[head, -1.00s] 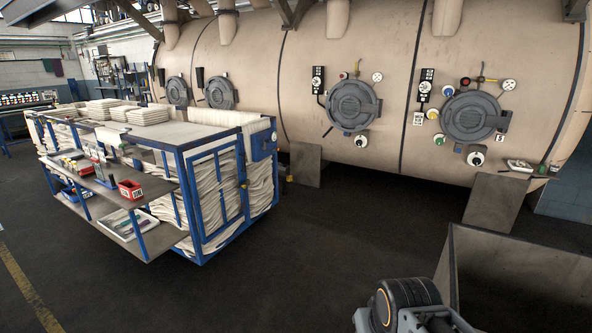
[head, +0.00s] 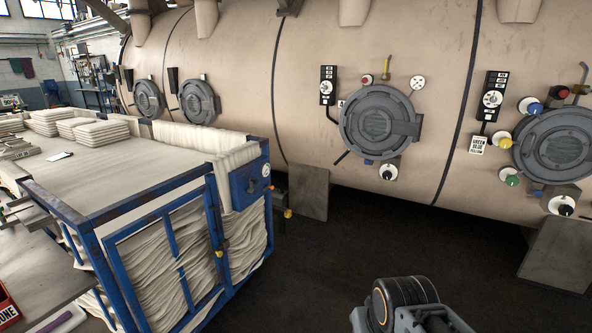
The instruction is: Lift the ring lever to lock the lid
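Several round grey lids sit on the side of a large beige vessel (head: 300,75). The nearest full one, the middle lid (head: 375,122), looks closed, with a grey bracket at its right edge. A short dark bar (head: 342,158) slants down at its lower left; I cannot tell whether it is the ring lever. Another lid (head: 560,145) is at the right edge, partly cut off. Two smaller lids (head: 148,100) (head: 197,102) are farther left. Part of my arm shows at the bottom right; my gripper is not in view.
A blue-framed cart (head: 150,240) loaded with pale cloth blocks the left front. A grey support plate (head: 308,190) stands under the vessel, and another (head: 558,255) stands at the right. Dark floor (head: 320,270) is open between the cart and my arm.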

